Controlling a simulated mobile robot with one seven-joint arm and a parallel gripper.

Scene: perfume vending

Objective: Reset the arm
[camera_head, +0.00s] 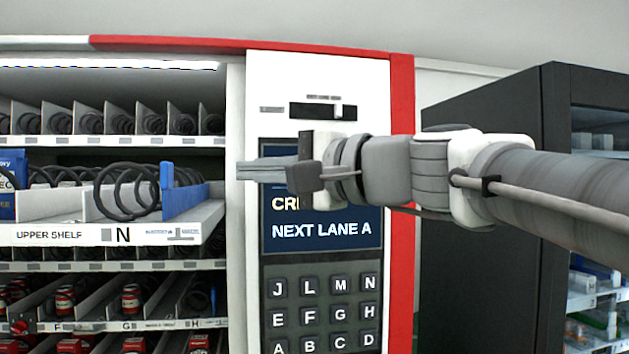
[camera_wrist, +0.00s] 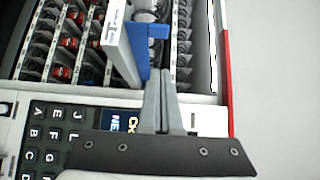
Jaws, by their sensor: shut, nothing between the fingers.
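My gripper (camera_head: 262,169) is shut and empty. In the head view it points left, in front of the vending machine's screen (camera_head: 340,232), and covers part of the screen's text. The readable text says "NEXT LANE A". My arm comes in from the right edge. In the wrist view the shut fingers (camera_wrist: 164,100) point toward a blue divider (camera_wrist: 139,45) at the end of a pulled-out shelf. In the head view the blue divider (camera_head: 183,195) stands left of the fingertips, with a gap between them.
The pulled-out shelf, labelled "UPPER SHELF" and "N" (camera_head: 88,236), juts out left of my gripper. A keypad (camera_head: 325,313) is below the screen. A black cabinet (camera_head: 490,200) stands at the right, behind my arm. Lower shelves hold red-labelled items (camera_head: 130,298).

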